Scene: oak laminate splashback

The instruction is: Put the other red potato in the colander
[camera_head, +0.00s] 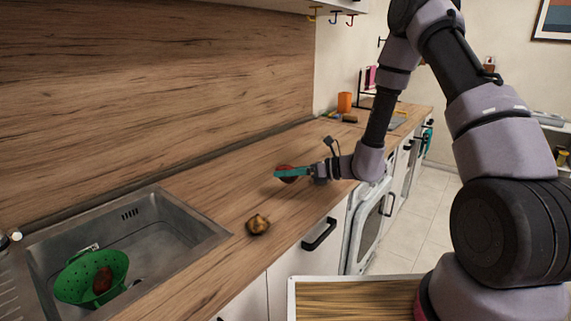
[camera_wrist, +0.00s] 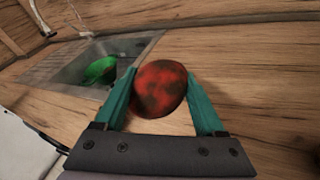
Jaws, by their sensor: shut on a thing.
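A red potato (camera_wrist: 160,88) with dark patches is between the teal fingers of my gripper (camera_wrist: 163,100) in the wrist view. My gripper (camera_head: 288,173) is shut on it, over the wooden counter in the head view, where the potato (camera_head: 287,178) is partly hidden by a finger. The green colander (camera_head: 68,280) stands in the sink at the lower left, well left of my gripper. Another red potato (camera_head: 102,280) lies in it. The colander (camera_wrist: 100,70) also shows in the wrist view, at upper left; its contents cannot be made out there.
The steel sink (camera_head: 190,238) is set into the counter. A brown onion-like item (camera_head: 258,224) lies on the counter between my gripper and the sink. An orange block (camera_head: 344,102) stands at the far end. The counter (camera_head: 215,184) behind the onion-like item is clear.

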